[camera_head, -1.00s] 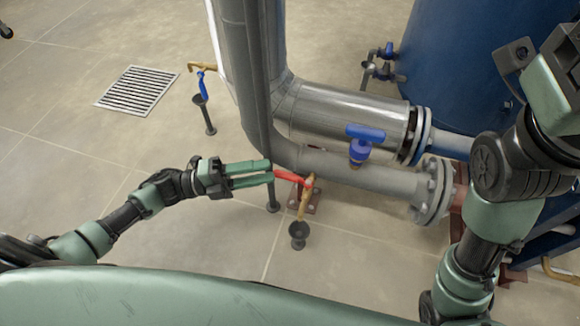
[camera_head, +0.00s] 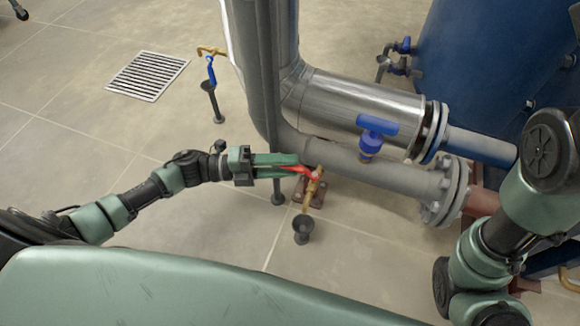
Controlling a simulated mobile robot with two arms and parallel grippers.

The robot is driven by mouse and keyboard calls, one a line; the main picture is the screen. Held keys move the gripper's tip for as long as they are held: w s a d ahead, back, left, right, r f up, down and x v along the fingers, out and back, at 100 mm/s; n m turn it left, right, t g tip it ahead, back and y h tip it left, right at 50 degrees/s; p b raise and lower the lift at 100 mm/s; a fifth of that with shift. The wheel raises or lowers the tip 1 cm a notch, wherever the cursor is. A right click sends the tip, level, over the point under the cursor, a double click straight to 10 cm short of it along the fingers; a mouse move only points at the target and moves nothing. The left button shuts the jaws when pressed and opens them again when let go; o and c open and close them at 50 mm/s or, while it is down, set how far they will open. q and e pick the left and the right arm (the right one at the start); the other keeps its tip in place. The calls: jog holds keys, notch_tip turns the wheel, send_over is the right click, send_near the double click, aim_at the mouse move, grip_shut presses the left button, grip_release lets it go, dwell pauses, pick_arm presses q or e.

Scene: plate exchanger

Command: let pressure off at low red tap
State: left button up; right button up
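The low red tap has a red lever (camera_head: 307,171) on a brass body (camera_head: 311,194), low beside the grey pipe's bend. A dark funnel drain (camera_head: 303,229) stands under its outlet. My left gripper (camera_head: 298,166) reaches in from the left. Its green fingers lie along the lever, which passes between them at the tips. The fingers overlap the lever's free end, so I cannot tell whether they are pressed on it or only around it. My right arm shows at the right edge, with its gripper out of view.
A grey pipe (camera_head: 374,167) with a blue-handled valve (camera_head: 376,126) runs right of the tap to a flange. A blue-handled tap (camera_head: 211,72) stands behind. A blue tank (camera_head: 490,60) fills the upper right. A floor grate (camera_head: 148,76) lies upper left; tiled floor is open there.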

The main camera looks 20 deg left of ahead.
pick_arm(q)
jog(key=shift+w+d, duration=0.2)
jog(key=shift+d, duration=0.25)
grip_shut()
dwell(1.1)
